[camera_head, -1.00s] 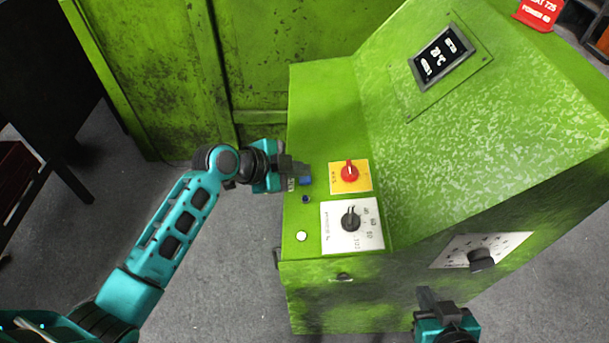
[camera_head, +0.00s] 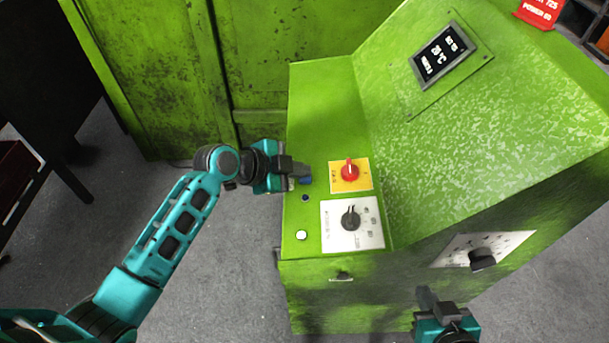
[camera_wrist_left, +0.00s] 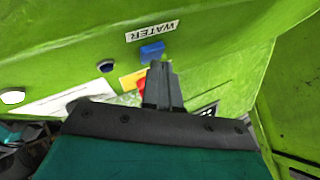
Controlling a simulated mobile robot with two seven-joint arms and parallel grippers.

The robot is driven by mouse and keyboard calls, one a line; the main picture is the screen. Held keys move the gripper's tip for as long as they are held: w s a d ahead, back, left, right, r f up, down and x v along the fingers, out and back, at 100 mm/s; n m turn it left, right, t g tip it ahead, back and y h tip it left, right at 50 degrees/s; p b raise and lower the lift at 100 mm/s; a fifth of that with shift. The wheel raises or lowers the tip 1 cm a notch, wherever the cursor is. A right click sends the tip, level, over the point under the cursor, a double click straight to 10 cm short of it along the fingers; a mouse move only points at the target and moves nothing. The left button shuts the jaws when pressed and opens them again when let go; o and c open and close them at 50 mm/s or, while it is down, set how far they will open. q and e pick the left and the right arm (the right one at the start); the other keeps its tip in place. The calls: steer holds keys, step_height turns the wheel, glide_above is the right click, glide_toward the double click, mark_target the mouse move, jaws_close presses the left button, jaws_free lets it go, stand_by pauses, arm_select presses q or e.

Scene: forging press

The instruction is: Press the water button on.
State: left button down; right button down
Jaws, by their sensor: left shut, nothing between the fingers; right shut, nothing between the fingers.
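The water button is a blue block (camera_head: 306,180) on the left part of the green control panel. In the left wrist view the blue button (camera_wrist_left: 152,52) sits just beside a white label reading WATER (camera_wrist_left: 152,31). My left gripper (camera_head: 298,172) is shut and empty, with its tips at or just above the button in the head view. In the left wrist view its shut fingers (camera_wrist_left: 160,72) point at the button's lower edge; I cannot tell whether they touch. My right gripper (camera_head: 424,298) is shut and empty in front of the cabinet at the lower right.
A red knob on a yellow plate (camera_head: 350,173), a black dial on a white plate (camera_head: 351,217), a small dark button (camera_head: 305,198) and a white button (camera_head: 301,235) are close by. The sloped green face with a display (camera_head: 441,55) rises to the right.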

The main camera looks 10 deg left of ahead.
mark_target(294, 183)
arm_select(q)
steer(key=shift+f, duration=0.2)
steer(key=shift+a+r+p, duration=0.1)
steer(key=shift+r+p, duration=0.25)
steer(key=shift+r, duration=0.1)
steer(key=r+p, duration=0.1)
steer(key=r, duration=0.1)
steer(key=r+p, duration=0.2)
steer(key=a+r+p, duration=0.1)
steer(key=r+p, duration=0.1)
steer(key=shift+s, duration=0.1)
stand_by(0.5)
stand_by(0.3)
